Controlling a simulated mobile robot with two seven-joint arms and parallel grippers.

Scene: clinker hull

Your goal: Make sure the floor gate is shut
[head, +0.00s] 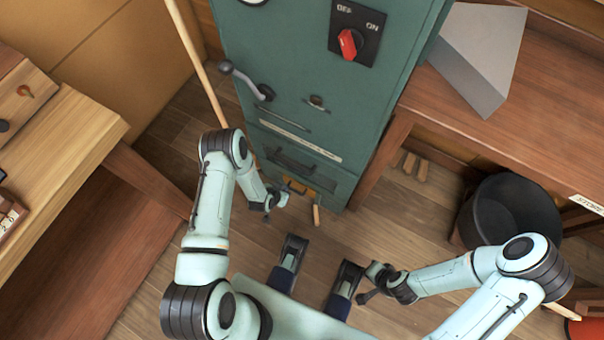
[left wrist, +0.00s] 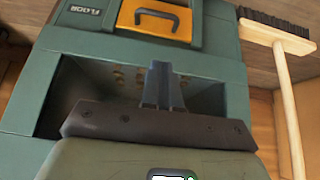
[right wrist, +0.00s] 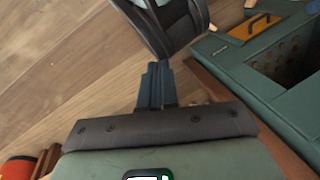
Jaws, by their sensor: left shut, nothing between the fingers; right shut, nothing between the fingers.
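The green cabinet (head: 300,80) stands ahead of me. The floor gate (left wrist: 150,20), an orange-yellow panel with a dark handle beside a FLOOR label, is at its foot. In the head view the gate (head: 316,184) is small and partly behind my left gripper. It also shows in the right wrist view (right wrist: 256,26). A dark opening with small holes in its wall lies beside it. My left gripper (head: 277,203) is shut and empty; its fingers (left wrist: 163,75) show over that opening. My right gripper (head: 365,284) is shut and empty over the floor. I cannot tell whether the gate is fully shut.
A broom (left wrist: 290,110) stands beside the cabinet. A black bucket (head: 510,222) stands at the right under a wooden bench (head: 520,110). A wooden table (head: 60,150) is at the left. The cabinet front has a grey lever (head: 245,82) and a red ON/OFF switch (head: 348,44).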

